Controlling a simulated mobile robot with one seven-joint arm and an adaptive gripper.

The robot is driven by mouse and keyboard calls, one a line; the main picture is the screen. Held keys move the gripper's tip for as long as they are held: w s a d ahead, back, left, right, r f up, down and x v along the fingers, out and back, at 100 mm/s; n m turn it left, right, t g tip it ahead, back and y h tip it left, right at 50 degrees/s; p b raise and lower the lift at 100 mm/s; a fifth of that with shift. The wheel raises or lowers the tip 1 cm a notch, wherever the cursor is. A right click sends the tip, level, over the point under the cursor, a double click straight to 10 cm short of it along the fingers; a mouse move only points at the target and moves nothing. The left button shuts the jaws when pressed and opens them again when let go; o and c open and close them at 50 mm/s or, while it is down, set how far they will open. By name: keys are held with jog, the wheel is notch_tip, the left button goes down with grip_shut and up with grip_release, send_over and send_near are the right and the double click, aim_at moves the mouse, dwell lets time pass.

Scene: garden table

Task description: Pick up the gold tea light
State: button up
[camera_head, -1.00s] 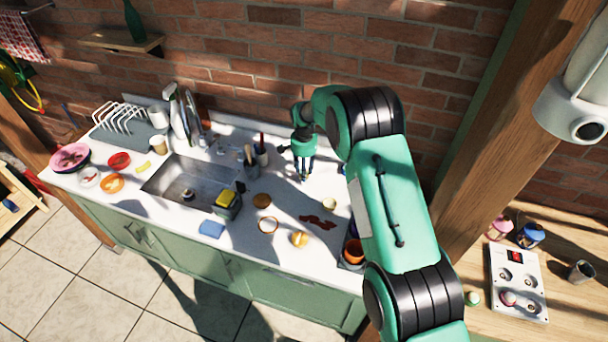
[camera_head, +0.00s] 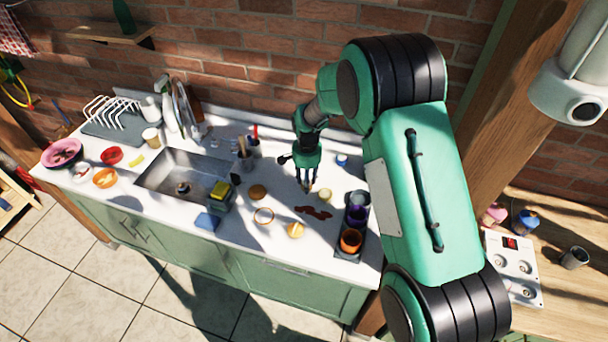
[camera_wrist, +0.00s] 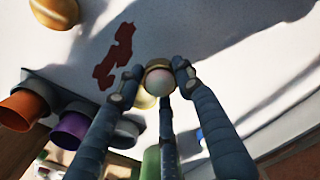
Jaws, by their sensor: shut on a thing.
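The gold tea light (camera_wrist: 157,66), a small gold cup with a pale round top, sits between the fingertips of my gripper (camera_wrist: 157,78) in the wrist view. The fingers close around it from the sides and below in that picture. In the head view, my gripper (camera_head: 307,187) points down over the white counter (camera_head: 285,185), just behind a dark red stain. The tea light is too small and covered there to make out clearly. I cannot tell how far it is above the counter.
A pale yellow round thing (camera_head: 324,195) is close to the right of my gripper. A dark tray holds orange (camera_head: 350,240), purple (camera_head: 357,215) and grey pots farther right. The red stain (camera_head: 314,212) and an orange-yellow round thing (camera_head: 296,230) lie in front.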

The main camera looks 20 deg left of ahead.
jog(key=shift+s+d+r, duration=0.1)
jog(key=shift+s+d, duration=0.3)
jog(key=shift+s, duration=0.3)
jog(key=shift+s+d+r, duration=0.1)
jog(key=shift+s+d, duration=0.3)
jog(key=shift+s, duration=0.25)
